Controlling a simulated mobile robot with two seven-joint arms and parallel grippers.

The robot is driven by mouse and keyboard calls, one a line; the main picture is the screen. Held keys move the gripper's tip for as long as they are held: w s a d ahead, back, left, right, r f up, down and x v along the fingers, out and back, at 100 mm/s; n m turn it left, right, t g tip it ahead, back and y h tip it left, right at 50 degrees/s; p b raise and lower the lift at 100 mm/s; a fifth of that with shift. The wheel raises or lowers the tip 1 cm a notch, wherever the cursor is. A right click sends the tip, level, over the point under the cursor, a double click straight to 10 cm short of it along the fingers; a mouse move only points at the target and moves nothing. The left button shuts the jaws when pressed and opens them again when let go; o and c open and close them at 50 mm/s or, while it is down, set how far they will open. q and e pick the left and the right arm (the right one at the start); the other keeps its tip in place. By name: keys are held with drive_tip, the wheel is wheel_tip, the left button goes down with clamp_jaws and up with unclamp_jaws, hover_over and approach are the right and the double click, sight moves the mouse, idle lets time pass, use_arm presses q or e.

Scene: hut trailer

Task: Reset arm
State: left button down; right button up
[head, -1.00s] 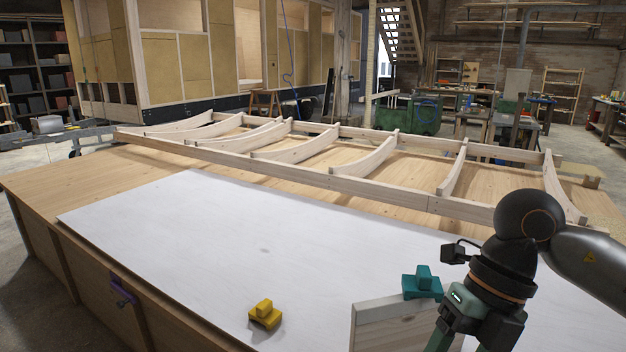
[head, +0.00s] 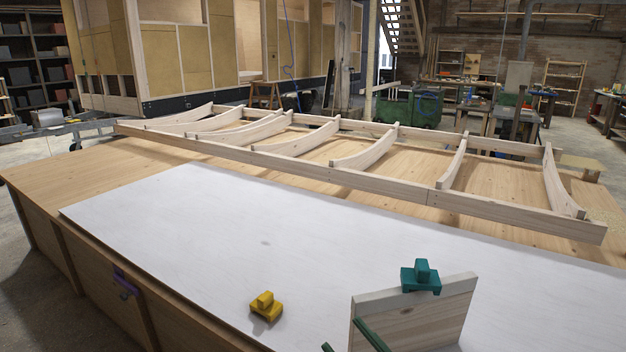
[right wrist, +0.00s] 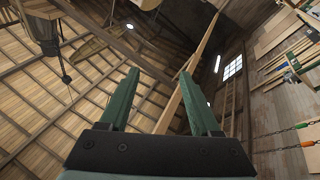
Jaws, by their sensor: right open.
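My right gripper (head: 342,334) shows only as two green fingertips at the bottom edge of the head view, in front of the upright wooden board. In the right wrist view its two green fingers (right wrist: 159,72) stand apart with nothing between them, and the camera faces the roof beams. The rest of my right arm is out of the head view. My left gripper is in neither view.
A teal block (head: 421,277) sits on the top edge of an upright wooden board (head: 420,318). A yellow block (head: 266,306) lies on the white sheet (head: 220,235). A ribbed timber frame (head: 340,180) lies behind. The middle of the sheet is clear.

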drive_tip(key=s+d+f+m+g+h, duration=0.15)
drive_tip(key=d+f+m+h, duration=0.3)
drive_tip(key=f, duration=0.45)
drive_tip(key=s+d+f+m+g+h, duration=0.1)
drive_tip(key=s+d+f+m+h, duration=0.3)
drive_tip(key=f, duration=0.6)
drive_tip(key=s+d+f+m+g+h, duration=0.1)
drive_tip(key=s+d+f+g+h, duration=0.1)
drive_tip(key=s+f, duration=0.8)
drive_tip(key=shift+f+g+h, duration=0.8)
drive_tip(key=shift+g+h, duration=0.05)
drive_tip(key=shift+g, duration=0.4)
drive_tip(key=shift+d+m, duration=0.1)
drive_tip(key=shift+m, duration=0.15)
